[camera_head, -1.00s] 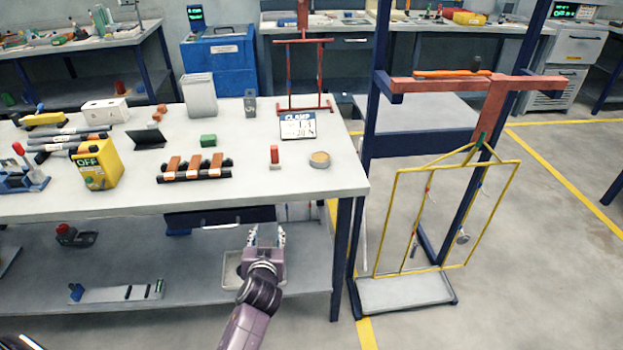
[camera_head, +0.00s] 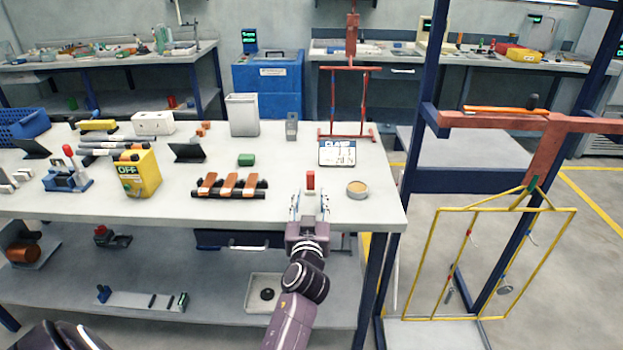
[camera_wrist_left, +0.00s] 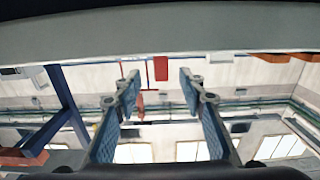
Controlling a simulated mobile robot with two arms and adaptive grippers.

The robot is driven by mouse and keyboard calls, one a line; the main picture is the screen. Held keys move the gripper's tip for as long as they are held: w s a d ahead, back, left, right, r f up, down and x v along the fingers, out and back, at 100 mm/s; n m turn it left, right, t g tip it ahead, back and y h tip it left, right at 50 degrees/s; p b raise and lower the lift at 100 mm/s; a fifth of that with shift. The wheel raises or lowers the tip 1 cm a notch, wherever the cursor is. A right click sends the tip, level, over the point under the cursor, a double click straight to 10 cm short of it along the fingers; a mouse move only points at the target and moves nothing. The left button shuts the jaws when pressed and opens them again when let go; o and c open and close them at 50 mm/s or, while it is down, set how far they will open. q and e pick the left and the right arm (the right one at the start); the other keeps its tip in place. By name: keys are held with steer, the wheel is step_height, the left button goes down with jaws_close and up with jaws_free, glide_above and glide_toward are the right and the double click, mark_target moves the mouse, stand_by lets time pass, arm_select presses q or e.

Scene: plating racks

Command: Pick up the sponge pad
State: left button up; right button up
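I cannot tell for certain which thing is the sponge pad. A small green block (camera_head: 246,160) lies mid-table, and a shallow round tin with a tan top (camera_head: 357,189) stands near the table's right front. My left gripper (camera_head: 310,203) is at the table's front edge, just in front of a red upright piece (camera_head: 310,181) and left of the tin. Its fingers are apart with nothing between them; they also show apart in the left wrist view (camera_wrist_left: 160,95). A red piece (camera_wrist_left: 160,68) shows beyond them there. My right gripper is not in view.
The white table (camera_head: 100,205) also holds orange-and-black pieces (camera_head: 230,187), a yellow OFF box (camera_head: 137,173), a label card (camera_head: 337,152) and a red stand (camera_head: 347,136). A yellow wire frame (camera_head: 487,262) hangs on a rack at right.

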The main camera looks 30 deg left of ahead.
mark_target(310, 180)
arm_select(q)
steer(key=shift+w+a, duration=0.25)
steer(key=shift+w, duration=0.15)
steer(key=shift+w+a+r, duration=0.1)
steer(key=shift+w+a, duration=0.1)
steer(key=shift+w, duration=0.1)
steer(key=shift+w+a+r+p, duration=0.2)
steer(key=shift+w+a+p, duration=0.1)
steer(key=shift+w, duration=0.15)
steer(key=shift+w+a+r+p, duration=0.15)
steer(key=shift+w+a+p, duration=0.1)
steer(key=shift+w, duration=0.2)
steer(key=x, duration=0.3)
steer(key=shift+w+a+p, duration=0.15)
steer(key=shift+p, duration=0.15)
steer(key=shift+w+a, duration=0.2)
steer(key=shift+w, duration=0.1)
steer(key=c, duration=0.7)
jaws_close()
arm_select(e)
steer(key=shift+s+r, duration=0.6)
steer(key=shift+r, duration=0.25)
